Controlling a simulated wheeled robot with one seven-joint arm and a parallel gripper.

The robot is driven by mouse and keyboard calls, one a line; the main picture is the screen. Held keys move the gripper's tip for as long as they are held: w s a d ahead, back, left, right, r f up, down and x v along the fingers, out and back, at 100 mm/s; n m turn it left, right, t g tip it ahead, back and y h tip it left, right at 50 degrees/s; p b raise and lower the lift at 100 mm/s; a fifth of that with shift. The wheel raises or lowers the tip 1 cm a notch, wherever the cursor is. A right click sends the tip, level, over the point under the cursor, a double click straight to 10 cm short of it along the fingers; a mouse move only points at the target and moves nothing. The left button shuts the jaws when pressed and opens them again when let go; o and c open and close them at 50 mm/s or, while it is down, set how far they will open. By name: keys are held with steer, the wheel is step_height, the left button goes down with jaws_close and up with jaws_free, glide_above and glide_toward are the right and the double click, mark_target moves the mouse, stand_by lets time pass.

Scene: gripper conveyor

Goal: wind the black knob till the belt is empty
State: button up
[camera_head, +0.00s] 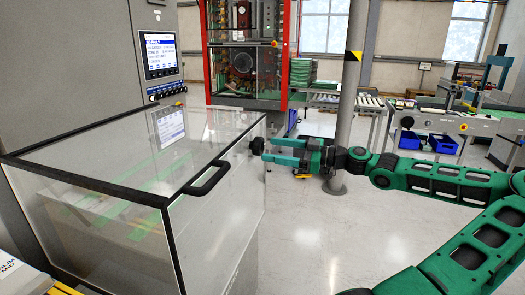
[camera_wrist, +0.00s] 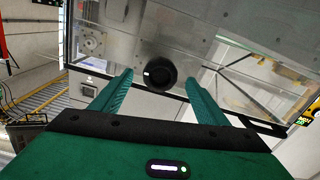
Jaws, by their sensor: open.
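The black knob (camera_head: 257,146) sticks out from the side of the clear-covered machine, near its far right corner. In the wrist view the black knob (camera_wrist: 160,74) is round, with a small white mark on its left side. My gripper (camera_head: 270,150) is open, its fingers pointing at the knob. In the wrist view my gripper (camera_wrist: 157,80) has one finger on each side of the knob, with a gap to each. I cannot tell whether the fingertips reach past its face. Green strips (camera_head: 160,180) show dimly under the cover; what lies on the belt is not clear.
The clear cover (camera_head: 100,150) has a black frame and a black handle (camera_head: 208,178). A control screen (camera_head: 160,52) stands behind it. A grey post (camera_head: 347,90) rises close behind my gripper. Another conveyor (camera_head: 440,120) with blue bins stands at the back right. The floor in front is clear.

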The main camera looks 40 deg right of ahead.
mark_target(263, 148)
steer(key=shift+x, duration=1.9)
steer(key=shift+c, duration=0.3)
steer(key=c, duration=1)
steer(key=shift+m, duration=0.5)
